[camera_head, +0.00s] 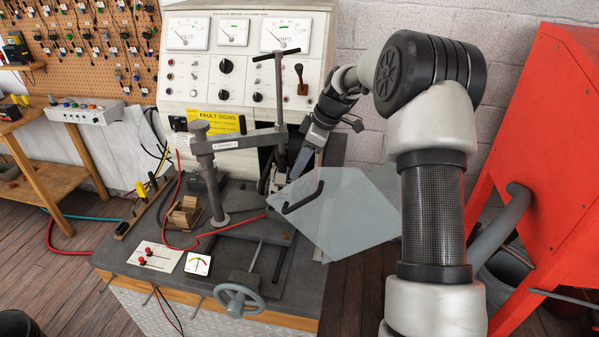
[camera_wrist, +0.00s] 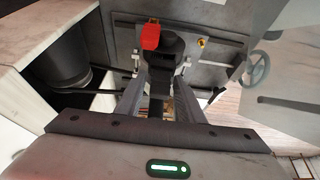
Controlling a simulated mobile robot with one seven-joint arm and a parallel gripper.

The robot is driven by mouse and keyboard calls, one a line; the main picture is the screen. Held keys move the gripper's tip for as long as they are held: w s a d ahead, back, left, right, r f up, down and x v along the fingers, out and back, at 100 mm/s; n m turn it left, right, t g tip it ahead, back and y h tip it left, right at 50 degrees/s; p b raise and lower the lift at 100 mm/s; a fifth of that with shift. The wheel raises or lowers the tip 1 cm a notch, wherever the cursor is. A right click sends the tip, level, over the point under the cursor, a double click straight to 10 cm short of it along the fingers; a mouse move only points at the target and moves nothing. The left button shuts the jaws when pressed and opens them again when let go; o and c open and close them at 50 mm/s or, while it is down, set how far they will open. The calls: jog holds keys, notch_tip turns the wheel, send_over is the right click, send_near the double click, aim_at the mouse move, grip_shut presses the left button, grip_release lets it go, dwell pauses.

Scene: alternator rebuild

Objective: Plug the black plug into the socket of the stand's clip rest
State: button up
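My gripper (camera_wrist: 161,80) shows in the wrist view with its two fingers on either side of a dark, narrow body, which looks like the black plug (camera_wrist: 158,86). The fingers appear closed on it.
A translucent guard panel (camera_head: 350,215) with a black handle (camera_head: 303,197) stands right of the gripper. A grey post with a swing arm (camera_head: 212,175) is at left. A handwheel (camera_head: 239,300) is at the front. A red cabinet (camera_head: 545,150) is at right.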

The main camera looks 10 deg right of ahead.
jog(key=shift+s+a+f, duration=0.1)
jog(key=shift+f, duration=0.25)
jog(key=shift+s+f, duration=0.1)
jog(key=c, duration=0.5)
jog(key=shift+c, duration=0.2)
jog(key=shift+a+r+p, duration=0.1)
jog(key=shift+r+p, duration=0.25)
jog(key=shift+r, duration=0.3)
jog(key=shift+w+r+p, duration=0.2)
jog(key=shift+r+p, duration=0.65)
jog(key=shift+r, duration=1)
